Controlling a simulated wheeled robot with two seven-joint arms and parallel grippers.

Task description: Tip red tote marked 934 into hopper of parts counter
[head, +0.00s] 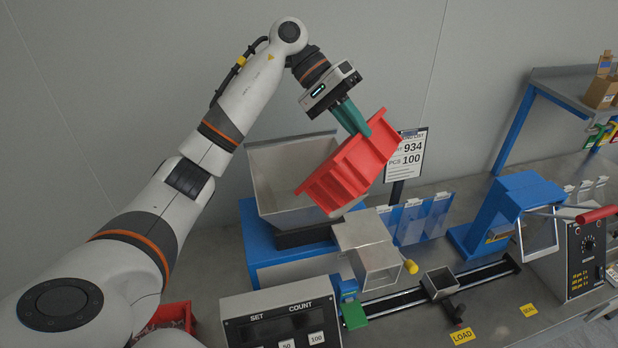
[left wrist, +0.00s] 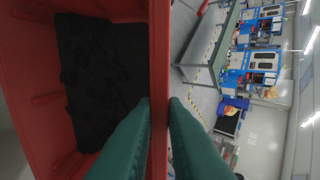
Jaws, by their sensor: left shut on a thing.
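My left gripper (head: 354,120) is shut on the rim of a red tote (head: 348,168), with its green fingers on either side of the wall. The tote is held steeply tilted above the right side of the grey metal hopper (head: 270,168) of the parts counter. In the left wrist view, the green fingers (left wrist: 160,112) pinch the tote's red wall (left wrist: 160,50), and a dark mass (left wrist: 100,80) lies inside the tote. No number shows on the tote; the list sign (head: 407,158) behind it reads 934 and PCS 100. My right gripper is not in view.
A SET/COUNT display (head: 283,325) is at the front. Another red container (head: 180,313) sits at lower left, partly behind my arm.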

